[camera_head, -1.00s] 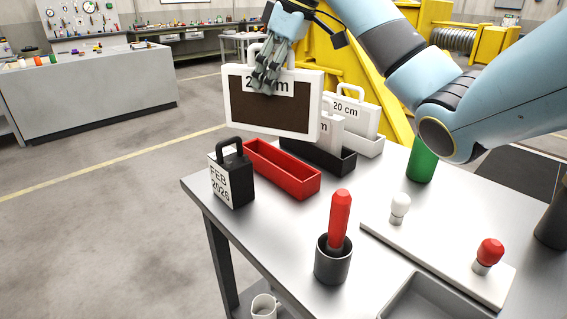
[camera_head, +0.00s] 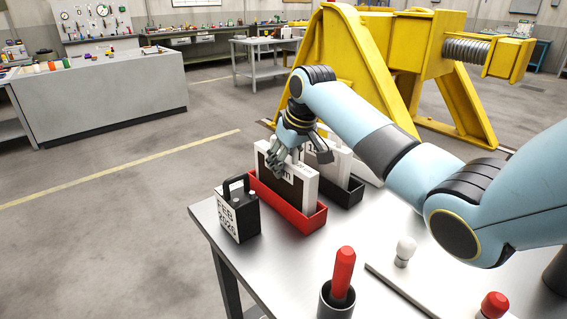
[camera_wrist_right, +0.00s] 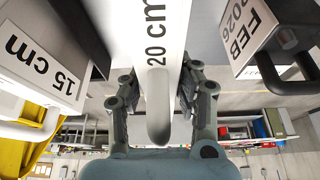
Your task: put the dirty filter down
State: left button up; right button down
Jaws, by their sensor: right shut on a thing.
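The dirty filter (camera_head: 287,192) has a white frame and a dark brown face. It stands upright with its lower edge down inside the red tray (camera_head: 312,222) on the table; whether it touches the tray floor is hidden. My right gripper (camera_head: 277,165) is above it, shut on its handle. In the right wrist view, the fingers (camera_wrist_right: 158,98) flank the white handle (camera_wrist_right: 159,120), and the filter's top edge (camera_wrist_right: 155,20) reads "20 cm". My left gripper is out of view.
A black block marked FEB 2026 (camera_head: 238,218) stands close left of the red tray. A black tray (camera_head: 351,194) with a white filter (camera_head: 342,165) is just to the right. A red-handled tool (camera_head: 343,272) stands in a dark cup in front.

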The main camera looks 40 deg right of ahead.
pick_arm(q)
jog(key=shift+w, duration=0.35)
pick_arm(e)
jog(key=shift+f, duration=0.2)
jog(key=c, duration=1)
grip_release()
jog(key=v, duration=1.2)
jog(key=shift+r, duration=0.1)
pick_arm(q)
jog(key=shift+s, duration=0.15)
pick_arm(e)
jog(key=shift+a, duration=0.1)
